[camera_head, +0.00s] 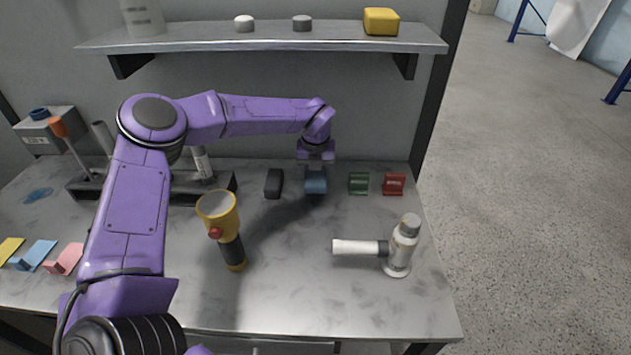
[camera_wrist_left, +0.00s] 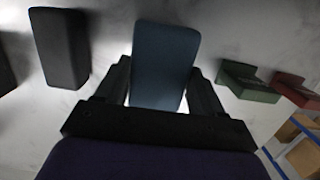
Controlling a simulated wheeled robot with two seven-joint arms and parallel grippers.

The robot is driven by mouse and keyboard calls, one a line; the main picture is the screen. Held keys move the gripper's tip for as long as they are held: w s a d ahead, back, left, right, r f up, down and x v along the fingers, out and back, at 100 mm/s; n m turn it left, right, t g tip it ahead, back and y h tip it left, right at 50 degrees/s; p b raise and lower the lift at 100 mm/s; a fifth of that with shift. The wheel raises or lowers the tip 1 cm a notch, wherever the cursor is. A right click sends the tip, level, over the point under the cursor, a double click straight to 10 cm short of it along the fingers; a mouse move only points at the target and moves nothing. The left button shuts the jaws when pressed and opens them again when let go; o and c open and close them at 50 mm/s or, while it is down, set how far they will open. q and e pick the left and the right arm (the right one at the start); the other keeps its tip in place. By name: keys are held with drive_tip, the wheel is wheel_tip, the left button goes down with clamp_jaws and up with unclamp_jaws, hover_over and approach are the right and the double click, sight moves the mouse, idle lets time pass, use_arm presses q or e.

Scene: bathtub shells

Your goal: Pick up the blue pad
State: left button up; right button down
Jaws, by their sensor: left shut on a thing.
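The blue pad (camera_head: 315,182) is a small dark blue block near the back of the grey workbench, between a black block and a green block. My left gripper (camera_head: 316,163) reaches it from above and behind, and is shut on it. In the left wrist view the blue pad (camera_wrist_left: 163,68) sits between the two dark fingers of my left gripper (camera_wrist_left: 160,88). I cannot tell whether the pad touches the bench. My right gripper does not show.
The black block (camera_head: 273,183) stands left of the pad; green (camera_head: 358,183) and red (camera_head: 394,184) blocks stand right. A yellow flashlight (camera_head: 222,228) and a white tool (camera_head: 398,246) stand in front. A shelf (camera_head: 270,38) hangs above.

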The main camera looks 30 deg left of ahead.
use_arm(q)
drive_tip(key=s+r+b, duration=0.4)
drive_tip(key=s+r, duration=0.6)
drive_tip(key=s, duration=0.4)
drive_tip(key=shift+d, duration=0.2)
